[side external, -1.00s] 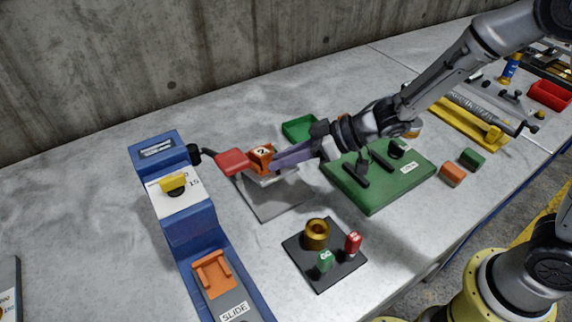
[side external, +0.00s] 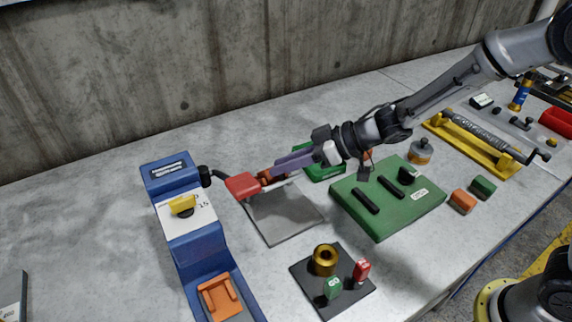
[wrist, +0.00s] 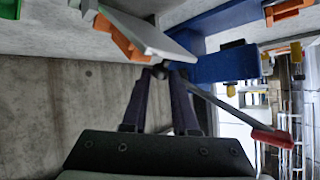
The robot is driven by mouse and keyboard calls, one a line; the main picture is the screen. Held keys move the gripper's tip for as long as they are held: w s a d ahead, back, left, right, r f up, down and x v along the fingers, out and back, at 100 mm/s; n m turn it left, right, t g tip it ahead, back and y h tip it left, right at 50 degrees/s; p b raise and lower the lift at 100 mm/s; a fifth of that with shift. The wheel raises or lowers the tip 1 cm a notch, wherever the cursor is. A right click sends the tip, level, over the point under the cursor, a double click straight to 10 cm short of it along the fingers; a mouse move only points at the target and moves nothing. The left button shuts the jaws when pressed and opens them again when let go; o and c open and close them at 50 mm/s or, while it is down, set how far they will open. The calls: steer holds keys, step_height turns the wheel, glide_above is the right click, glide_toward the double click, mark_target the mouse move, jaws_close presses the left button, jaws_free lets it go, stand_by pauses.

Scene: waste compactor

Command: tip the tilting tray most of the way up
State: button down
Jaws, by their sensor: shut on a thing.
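The grey tilting tray shows in the wrist view (wrist: 152,35) as a slanted plate with an orange piece (wrist: 122,42) along it. My gripper (wrist: 160,72) is shut at the tray's near edge; the exact contact is small and dark. In the side view my gripper (side external: 272,177) is beside a red handle, with a bit of the orange piece showing at its tip. A flat grey plate (side external: 285,215) lies below it on the table. My gripper covers most of the raised part there, so its angle is hard to tell.
A blue slide machine (side external: 192,240) stands left, with the red handle (side external: 241,186) on its rod close to my gripper. A green board (side external: 400,200) with black bars lies right. A dark plate (side external: 335,285) with a brass cup and small blocks lies in front.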

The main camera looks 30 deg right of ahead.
steer(key=shift+w+d, duration=0.25)
steer(key=shift+w, duration=0.05)
steer(key=c, duration=1)
jaws_free()
steer(key=shift+s+a, duration=0.1)
steer(key=v, duration=1.3)
steer(key=shift+s+d+r, duration=0.25)
